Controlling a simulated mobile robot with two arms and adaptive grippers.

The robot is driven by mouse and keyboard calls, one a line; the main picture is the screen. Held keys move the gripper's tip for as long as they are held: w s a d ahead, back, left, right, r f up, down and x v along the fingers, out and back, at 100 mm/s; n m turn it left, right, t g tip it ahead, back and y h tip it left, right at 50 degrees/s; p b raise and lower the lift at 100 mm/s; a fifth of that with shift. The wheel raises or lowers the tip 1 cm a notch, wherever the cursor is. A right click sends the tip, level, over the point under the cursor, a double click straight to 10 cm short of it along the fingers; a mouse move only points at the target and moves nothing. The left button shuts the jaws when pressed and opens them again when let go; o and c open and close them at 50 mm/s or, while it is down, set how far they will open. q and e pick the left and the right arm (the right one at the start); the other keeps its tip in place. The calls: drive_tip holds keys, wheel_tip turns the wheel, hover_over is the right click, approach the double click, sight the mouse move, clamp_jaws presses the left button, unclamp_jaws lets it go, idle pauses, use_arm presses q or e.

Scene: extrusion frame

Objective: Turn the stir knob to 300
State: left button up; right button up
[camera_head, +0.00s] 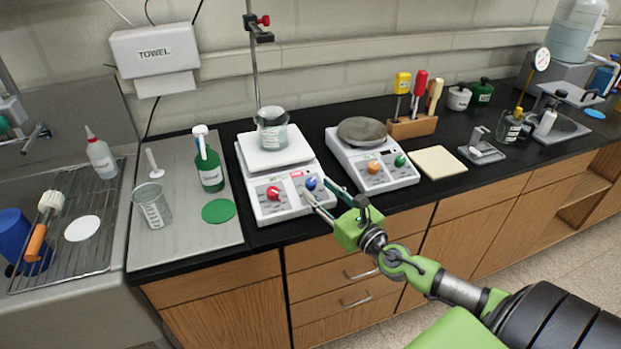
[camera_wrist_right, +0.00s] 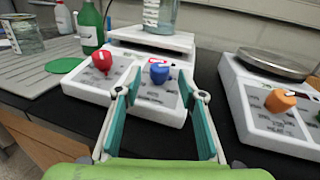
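A white stirrer hotplate (camera_head: 270,160) stands on the black bench, with a red knob (camera_head: 273,193) and a blue knob (camera_head: 311,184) on its sloped front. A glass beaker (camera_head: 272,130) with clear liquid stands on its top plate. My right gripper (camera_head: 320,190) is in front of the blue knob. In the right wrist view its fingers are open, one to each side of the blue knob (camera_wrist_right: 159,74), with gaps between. The knob's white pointer tilts slightly, but the dial numbers are too small to read. My left gripper is not in view.
A second white device (camera_head: 372,158) with orange and green knobs stands close on the right. A green bottle (camera_head: 208,160), glass beaker (camera_head: 152,205) and green disc (camera_head: 218,211) are on the grey board to the left. A screwdriver holder (camera_head: 413,127) is behind.

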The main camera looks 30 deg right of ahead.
sight(314, 186)
drive_tip(key=shift+w+p, duration=0.4)
drive_tip(key=shift+w, duration=2.05)
clamp_jaws()
